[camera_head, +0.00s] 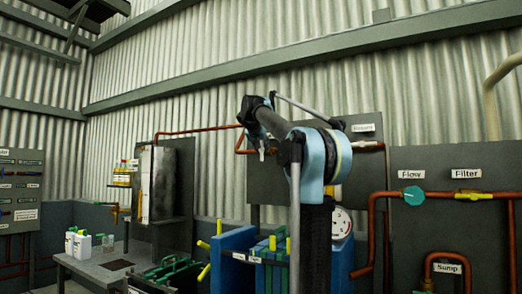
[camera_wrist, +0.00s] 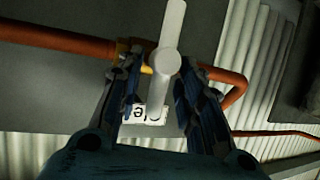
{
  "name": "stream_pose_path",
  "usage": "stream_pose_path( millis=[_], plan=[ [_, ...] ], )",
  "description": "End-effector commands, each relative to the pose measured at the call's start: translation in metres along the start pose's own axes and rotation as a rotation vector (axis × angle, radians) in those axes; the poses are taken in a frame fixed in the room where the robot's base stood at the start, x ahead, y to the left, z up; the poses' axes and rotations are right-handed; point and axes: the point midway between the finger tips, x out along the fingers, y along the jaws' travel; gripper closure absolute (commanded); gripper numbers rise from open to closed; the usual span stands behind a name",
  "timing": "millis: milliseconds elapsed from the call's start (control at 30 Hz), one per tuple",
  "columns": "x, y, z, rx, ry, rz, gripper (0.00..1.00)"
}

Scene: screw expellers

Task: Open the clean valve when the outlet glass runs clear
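A pale grey lever handle (camera_wrist: 170,30) with a round hub stands on the copper pipe in the wrist view. A white label (camera_wrist: 145,113) below it is partly covered, so I cannot tell whether this is the clean valve. My gripper (camera_wrist: 158,92) has its two blue fingers apart, one on each side of the handle's lower part, with gaps showing. In the head view my arm hides most of this area. No outlet glass can be made out for certain; a teal round fitting (camera_head: 412,196) sits under the "Flow" label (camera_head: 411,175).
A yellow-handled valve (camera_head: 472,196) is under the "Filter" label at right. A gauge (camera_head: 341,223) and blue-and-green plate press (camera_head: 236,248) stand below my arm. A grey table (camera_head: 88,266) with white bottles (camera_head: 82,245) is at left. Copper pipes (camera_wrist: 60,40) run close to my fingers.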

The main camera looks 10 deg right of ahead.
Motion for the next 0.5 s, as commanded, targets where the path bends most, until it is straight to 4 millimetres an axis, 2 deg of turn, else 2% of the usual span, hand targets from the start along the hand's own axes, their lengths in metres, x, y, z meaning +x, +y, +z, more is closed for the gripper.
stream_pose_path(
  millis=[100, 233, 267, 500],
  plan=[
    [-0.0001, 0.0000, 0.0000, 0.000, 0.000, 0.000, 0.68],
    [-0.0003, -0.0001, -0.0001, 0.000, 0.000, 0.000, 0.98],
    [-0.0003, -0.0002, -0.0001, 0.000, 0.000, 0.000, 1.00],
    [-0.0004, -0.0019, -0.0003, -0.004, 0.000, -0.002, 1.00]
  ],
)
